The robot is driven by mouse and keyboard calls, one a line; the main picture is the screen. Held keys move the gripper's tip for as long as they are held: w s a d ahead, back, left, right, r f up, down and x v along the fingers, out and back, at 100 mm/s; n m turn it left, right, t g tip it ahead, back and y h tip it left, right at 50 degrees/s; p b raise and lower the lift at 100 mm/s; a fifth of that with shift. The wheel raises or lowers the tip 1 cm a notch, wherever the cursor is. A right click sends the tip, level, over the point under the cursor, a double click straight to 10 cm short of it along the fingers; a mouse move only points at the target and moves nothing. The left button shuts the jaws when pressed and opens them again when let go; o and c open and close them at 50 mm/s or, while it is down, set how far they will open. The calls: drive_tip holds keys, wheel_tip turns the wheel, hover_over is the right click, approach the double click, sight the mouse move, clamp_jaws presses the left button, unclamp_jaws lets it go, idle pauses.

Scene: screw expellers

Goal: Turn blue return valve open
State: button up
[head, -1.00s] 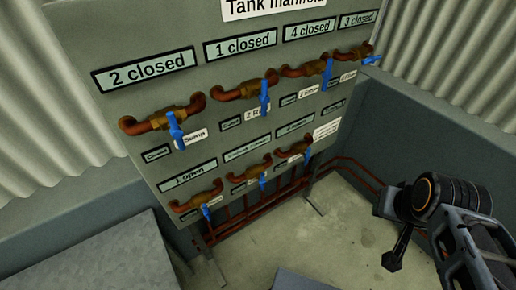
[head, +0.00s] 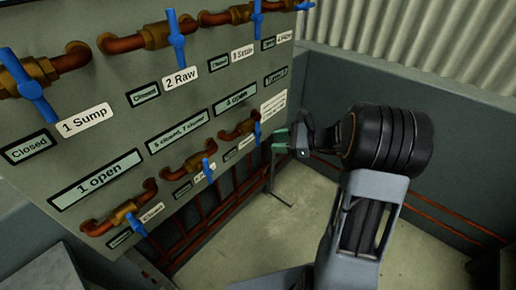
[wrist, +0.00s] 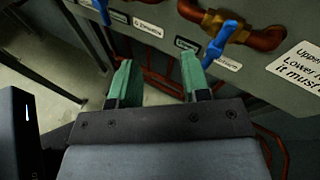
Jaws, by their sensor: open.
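Several blue-handled valves sit on brass bodies in copper pipes on a grey panel (head: 120,75). In the head view, the lower row has a left handle (head: 136,224), a middle handle (head: 207,170) and a right handle (head: 257,133). My gripper (head: 284,140) is open and empty beside the lower right handle. In the wrist view, the green fingertips (wrist: 158,78) are apart. A blue handle (wrist: 222,42) hangs slanted just beyond the right fingertip, apparently apart from it.
Upper-row handles (head: 176,40) hang over labels such as "1 Sump" and "2 Raw". A display (head: 97,179) reads "1 open". A white notice (wrist: 298,66) is right of the handle in the wrist view. Copper pipes run below the panel. Open floor (head: 320,215) lies at right.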

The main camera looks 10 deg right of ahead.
sight(257, 132)
drive_tip(key=w+d+f+m+t+b, duration=0.2)
drive_tip(key=w+d+f+m+t, duration=0.2)
drive_tip(key=d+f+m, duration=0.15)
drive_tip(key=shift+t, duration=0.4)
drive_tip(key=x, duration=1.3)
drive_tip(key=shift+w+d+r, duration=0.1)
drive_tip(key=shift+d+r, duration=0.05)
drive_tip(key=shift+c, duration=0.4)
